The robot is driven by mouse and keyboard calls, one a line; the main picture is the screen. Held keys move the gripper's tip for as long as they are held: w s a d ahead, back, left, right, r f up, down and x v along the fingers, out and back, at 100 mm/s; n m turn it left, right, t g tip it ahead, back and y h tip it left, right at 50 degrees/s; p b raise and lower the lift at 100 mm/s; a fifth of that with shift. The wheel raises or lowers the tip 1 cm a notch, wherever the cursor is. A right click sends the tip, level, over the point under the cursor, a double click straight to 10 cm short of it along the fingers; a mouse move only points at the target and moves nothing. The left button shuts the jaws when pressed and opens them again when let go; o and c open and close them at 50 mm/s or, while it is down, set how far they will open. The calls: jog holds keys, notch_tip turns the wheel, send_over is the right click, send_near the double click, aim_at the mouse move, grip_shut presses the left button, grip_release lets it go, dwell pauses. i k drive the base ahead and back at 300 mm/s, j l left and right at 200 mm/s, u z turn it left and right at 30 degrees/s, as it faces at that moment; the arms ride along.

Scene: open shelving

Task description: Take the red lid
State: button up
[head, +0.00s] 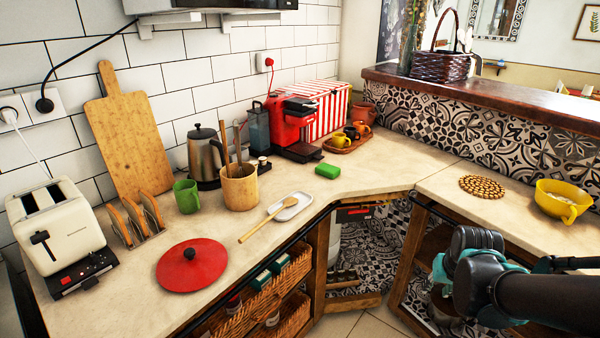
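The red lid (192,266) lies flat on the left counter, near its front edge. It is round with a dark knob on top. My arm reaches in from the lower right, and my gripper (440,272) is in front of the right counter, low and far to the right of the lid. Its fingers are small and partly hidden by the arm's joints, so I cannot see whether they are open or shut. Nothing touches the lid.
A white toaster (62,237) and a toast rack (138,219) stand left of the lid. A green mug (187,196), utensil pot (239,187) and spoon rest (291,206) stand behind and right. Open shelves with wicker baskets (292,275) lie below the counter.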

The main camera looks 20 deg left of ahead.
aim_at(192, 264)
jog(key=u, duration=1.9)
